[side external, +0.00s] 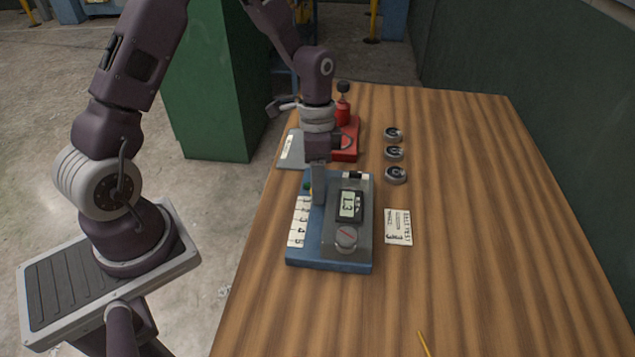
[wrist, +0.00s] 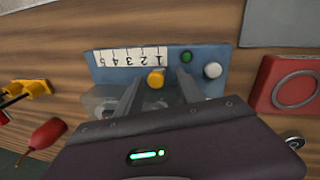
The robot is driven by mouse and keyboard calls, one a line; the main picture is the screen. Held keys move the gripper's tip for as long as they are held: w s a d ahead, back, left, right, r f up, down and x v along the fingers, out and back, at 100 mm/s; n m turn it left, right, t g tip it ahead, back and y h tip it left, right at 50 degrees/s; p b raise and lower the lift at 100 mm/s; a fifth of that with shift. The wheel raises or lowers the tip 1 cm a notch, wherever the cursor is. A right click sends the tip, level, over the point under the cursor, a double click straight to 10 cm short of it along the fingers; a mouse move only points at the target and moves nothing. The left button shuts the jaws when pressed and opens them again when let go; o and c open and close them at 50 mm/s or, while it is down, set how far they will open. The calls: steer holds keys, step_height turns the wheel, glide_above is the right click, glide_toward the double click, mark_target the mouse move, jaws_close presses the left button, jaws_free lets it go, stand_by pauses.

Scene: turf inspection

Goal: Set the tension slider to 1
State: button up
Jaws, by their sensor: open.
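The blue tension device (side external: 330,262) sits on the wooden table, with a printed 1-to-5 scale strip (side external: 299,222) along its left side. Its display (side external: 348,205) appears to read 1.3. In the wrist view the yellow slider knob (wrist: 156,78) stands beside the scale strip (wrist: 130,57), near the 1 and slightly toward the 2. My gripper (wrist: 160,76) is open, with one finger on each side of the knob and visible gaps. In the side view my gripper (side external: 318,198) reaches down over the device and hides the knob.
A green button (wrist: 187,57) and a white knob (wrist: 212,70) sit close to my right finger. A red device (side external: 345,150) stands behind. Several round grey pieces (side external: 394,154) and a paper card (side external: 398,227) lie to the right.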

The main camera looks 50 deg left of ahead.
step_height(320, 180, up, 7)
steer(key=a, duration=0.1)
steer(key=shift+w, duration=0.45)
steer(key=s+d+r+n+t+y, duration=0.25)
steer(key=s+r, duration=0.45)
steer(key=r, duration=0.4)
steer(key=s+r+n+t, duration=0.4)
steer(key=s+r, duration=0.1)
steer(key=s, duration=0.8)
steer(key=shift+d+n+h, duration=0.35)
steer(key=shift+d, duration=0.1)
stand_by(0.5)
